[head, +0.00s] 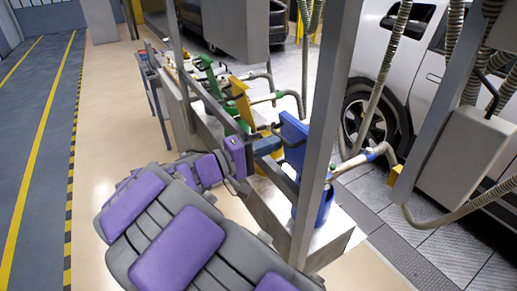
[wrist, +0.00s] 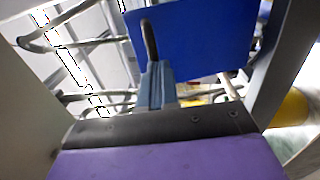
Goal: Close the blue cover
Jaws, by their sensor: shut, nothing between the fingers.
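The blue cover (head: 294,138) is a flat panel standing up and open above the blue cylindrical container (head: 324,206) in the head view. In the wrist view the cover (wrist: 200,40) fills the top middle, close beyond my fingers. My gripper (head: 268,147) is at the left side of the cover in the head view, its fingers shut and empty. In the wrist view the gripper (wrist: 156,84) points at the cover's lower left part; a dark rod stands in front of the panel there. I cannot tell whether the fingers touch the cover.
A grey post (head: 327,120) stands just right of the cover, and a grey rail runs past my gripper. A yellow cover (head: 240,100) and green covers (head: 207,70) line the bench behind. Hoses hang near the white car (head: 393,60). The floor at left is clear.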

